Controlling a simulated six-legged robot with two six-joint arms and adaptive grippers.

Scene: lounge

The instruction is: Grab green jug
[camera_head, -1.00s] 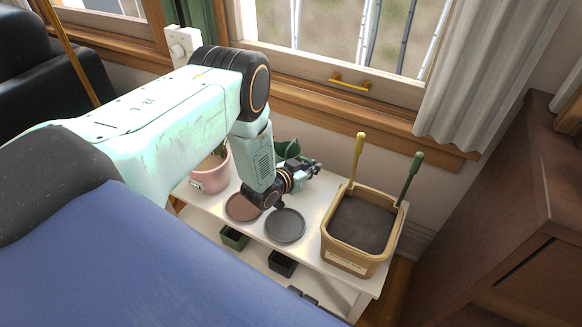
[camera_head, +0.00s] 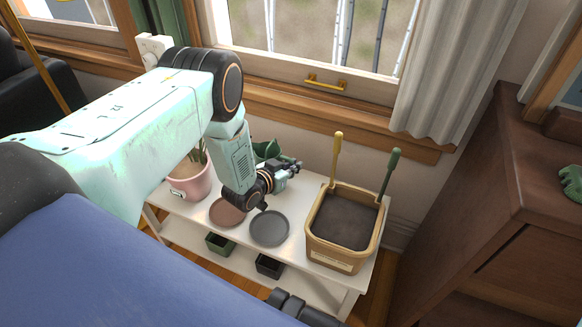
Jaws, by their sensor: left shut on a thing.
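The green jug (camera_head: 263,149) stands at the back of the white bench, mostly hidden behind my left arm's wrist; only part of its green body shows. My left gripper (camera_head: 293,165) is at the jug's right side, shut on part of it, though the contact itself is hard to make out. My left arm reaches in from the left over the bench.
The white bench (camera_head: 290,262) also holds a pink pot (camera_head: 192,184) with a plant, a brown saucer (camera_head: 226,214), a grey saucer (camera_head: 269,229) and a tan soil box (camera_head: 316,245) with two upright tools. Small pots sit on the lower shelf. A brown cabinet (camera_head: 480,215) stands at right.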

